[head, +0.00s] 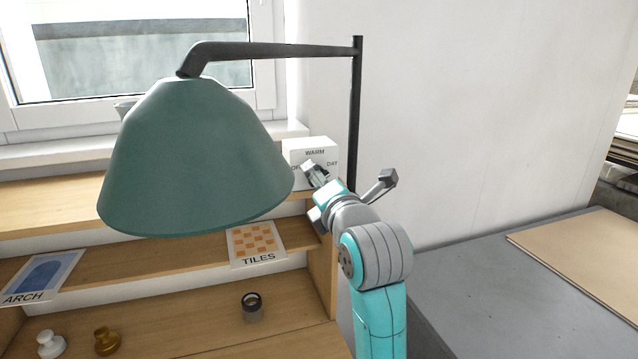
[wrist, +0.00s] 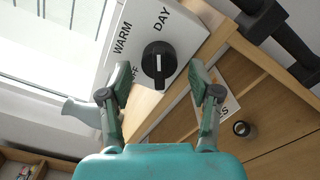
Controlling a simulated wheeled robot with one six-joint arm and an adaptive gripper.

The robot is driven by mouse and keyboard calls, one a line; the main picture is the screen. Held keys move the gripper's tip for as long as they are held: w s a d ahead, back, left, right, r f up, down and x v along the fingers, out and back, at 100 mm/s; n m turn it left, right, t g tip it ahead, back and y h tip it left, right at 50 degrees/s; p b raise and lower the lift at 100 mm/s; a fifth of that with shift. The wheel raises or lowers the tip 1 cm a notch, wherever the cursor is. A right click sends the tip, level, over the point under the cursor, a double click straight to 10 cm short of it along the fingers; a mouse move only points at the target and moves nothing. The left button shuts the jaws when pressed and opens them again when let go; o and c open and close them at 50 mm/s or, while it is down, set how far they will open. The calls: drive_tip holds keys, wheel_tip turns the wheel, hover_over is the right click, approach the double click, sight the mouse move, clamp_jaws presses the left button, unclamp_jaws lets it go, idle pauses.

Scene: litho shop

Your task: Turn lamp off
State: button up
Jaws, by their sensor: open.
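The lamp has a large green shade (head: 190,165) hanging from a dark arm and post in the head view. Behind it, a white control box (head: 313,148) stands on the top shelf, lettered WARM, DAY and a partly hidden OFF. In the wrist view the box (wrist: 179,38) carries a round black knob (wrist: 158,62) with a raised grip bar and a pale mark. The bar runs roughly up and down the picture, one end towards DAY; I cannot tell which end points. My gripper (wrist: 161,80) is open and empty, its fingers either side of the knob in view, apparently not touching it.
The lamp post (head: 356,110) rises just right of the box. TILES (head: 257,245) and ARCH (head: 40,278) cards lean on the shelf below. A dark-rimmed jar (head: 252,307) and two small knobbed pieces stand lower. A grey table (head: 470,290) lies right.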

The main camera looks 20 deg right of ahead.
drive_tip(key=s, duration=0.7)
drive_tip(key=shift+s, duration=0.15)
